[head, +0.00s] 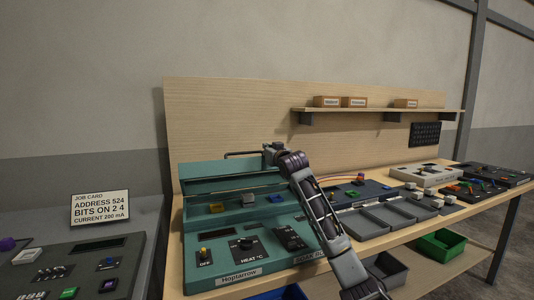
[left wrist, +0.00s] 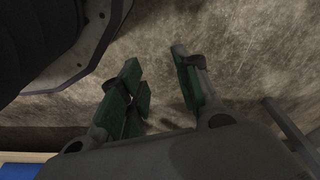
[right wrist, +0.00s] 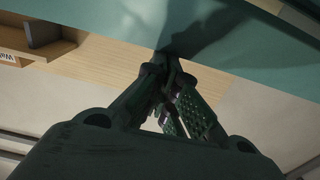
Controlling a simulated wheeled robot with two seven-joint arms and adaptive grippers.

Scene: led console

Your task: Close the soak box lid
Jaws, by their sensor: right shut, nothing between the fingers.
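The soak box is part of the teal console (head: 222,252) on the bench, labelled Hoptarrow. Its teal lid (head: 225,168) stands raised at the back, with a dark bar handle along its top edge. My right gripper (head: 271,152) is at the right end of the lid's top edge. In the right wrist view its fingers (right wrist: 168,75) are shut and empty, close to a teal surface (right wrist: 120,22); contact cannot be told. My left gripper (left wrist: 165,95) is open and empty above the floor, outside the head view.
Grey trays (head: 362,223) and more consoles stand right of the teal console. A shelf (head: 375,109) with small boxes is on the back panel. A grey console (head: 75,265) with a job card (head: 100,207) is at left. A green bin (head: 438,243) sits below the bench.

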